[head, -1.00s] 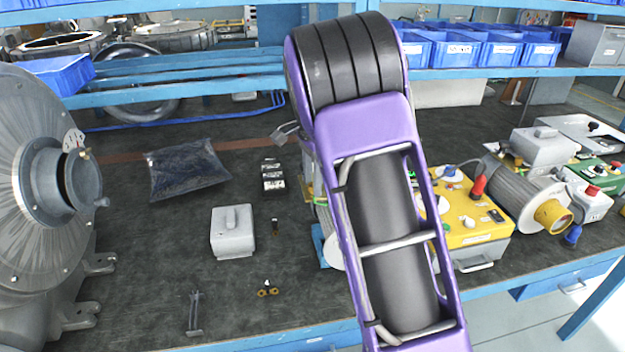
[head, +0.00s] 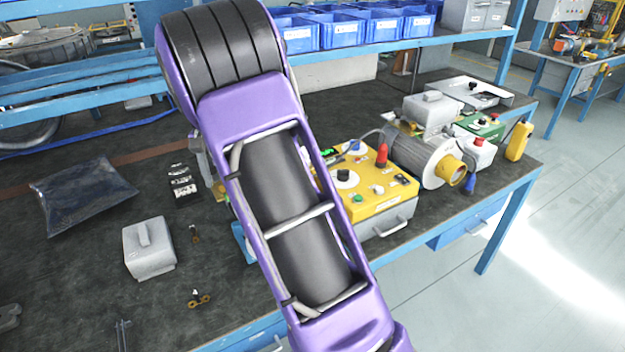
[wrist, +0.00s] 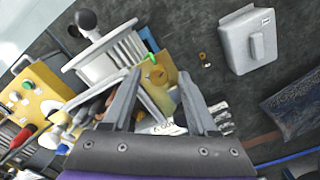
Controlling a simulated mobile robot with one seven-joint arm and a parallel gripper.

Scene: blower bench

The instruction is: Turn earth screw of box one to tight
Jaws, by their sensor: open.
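My gripper (wrist: 160,76) shows in the wrist view, its two fingers apart with nothing seen clasped between them. Beyond the fingertips is a grey finned housing (wrist: 104,56) with a small tan open box or plate (wrist: 160,72) beside it. A bright green piece, perhaps an earth lead, lies at their border. Which part is box one, and its earth screw, I cannot make out for certain. In the head view my purple arm hides my gripper and most of this housing. A grey lid-like box (head: 149,249) stands on the bench, also in the wrist view (wrist: 248,42).
Small brass parts (head: 199,299) and a dark bag (head: 82,194) lie on the left. A shelf with blue bins (head: 365,28) runs behind.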

